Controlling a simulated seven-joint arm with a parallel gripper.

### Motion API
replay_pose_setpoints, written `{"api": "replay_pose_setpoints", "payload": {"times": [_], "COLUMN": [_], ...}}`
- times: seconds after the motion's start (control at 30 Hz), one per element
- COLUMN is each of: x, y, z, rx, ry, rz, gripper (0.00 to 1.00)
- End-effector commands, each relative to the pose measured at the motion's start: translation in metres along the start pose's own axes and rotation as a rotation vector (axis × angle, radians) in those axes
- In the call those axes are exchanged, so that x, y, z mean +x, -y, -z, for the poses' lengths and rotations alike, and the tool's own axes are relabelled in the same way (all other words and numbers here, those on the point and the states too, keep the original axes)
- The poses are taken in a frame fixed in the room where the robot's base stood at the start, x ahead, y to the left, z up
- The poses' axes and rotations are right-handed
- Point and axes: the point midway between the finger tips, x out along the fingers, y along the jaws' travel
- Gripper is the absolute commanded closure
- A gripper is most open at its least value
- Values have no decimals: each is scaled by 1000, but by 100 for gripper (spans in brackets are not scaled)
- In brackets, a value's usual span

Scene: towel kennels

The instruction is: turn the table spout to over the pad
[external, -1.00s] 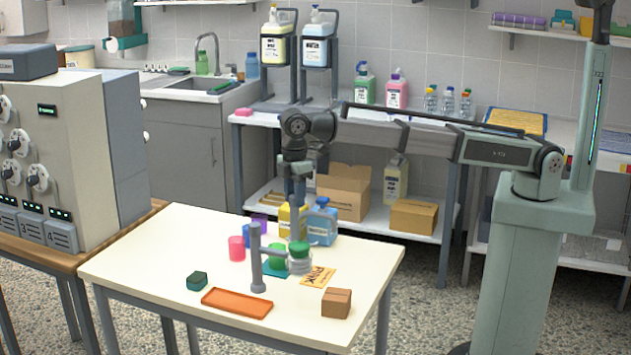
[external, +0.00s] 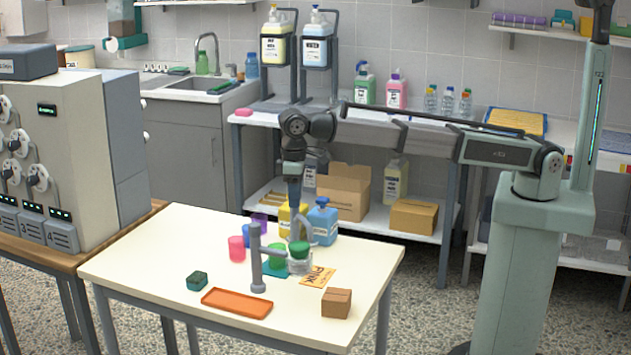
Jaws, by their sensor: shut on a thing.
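The table spout (external: 256,262) is a grey upright post with a short side arm, standing on the cream table. Its arm points right, towards my gripper (external: 298,238). My gripper points down and looks shut on the spout's arm, though the contact is small and partly hidden. A green cup (external: 277,257) and a clear jar with a green lid (external: 300,262) are close by, just behind and below. A flat teal square (external: 270,270), which may be the pad, lies partly hidden under the cup. An orange tray (external: 237,303) lies in front of the post.
Pink (external: 237,248), blue and purple cups stand behind the post. Yellow and blue bottles (external: 322,222) stand close behind my gripper. A yellow card (external: 318,276), a brown box (external: 336,302) and a dark green block (external: 197,281) lie nearer. The front left of the table is clear.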

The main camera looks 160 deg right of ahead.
Motion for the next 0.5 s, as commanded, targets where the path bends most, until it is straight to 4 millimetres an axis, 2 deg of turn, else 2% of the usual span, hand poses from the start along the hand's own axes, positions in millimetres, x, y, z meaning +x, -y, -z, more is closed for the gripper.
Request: {"api": "replay_pose_setpoints", "payload": {"times": [0.5], "x": [0], "y": [0], "z": [1], "rx": [478], "ry": [6], "rz": [0], "gripper": [100]}}
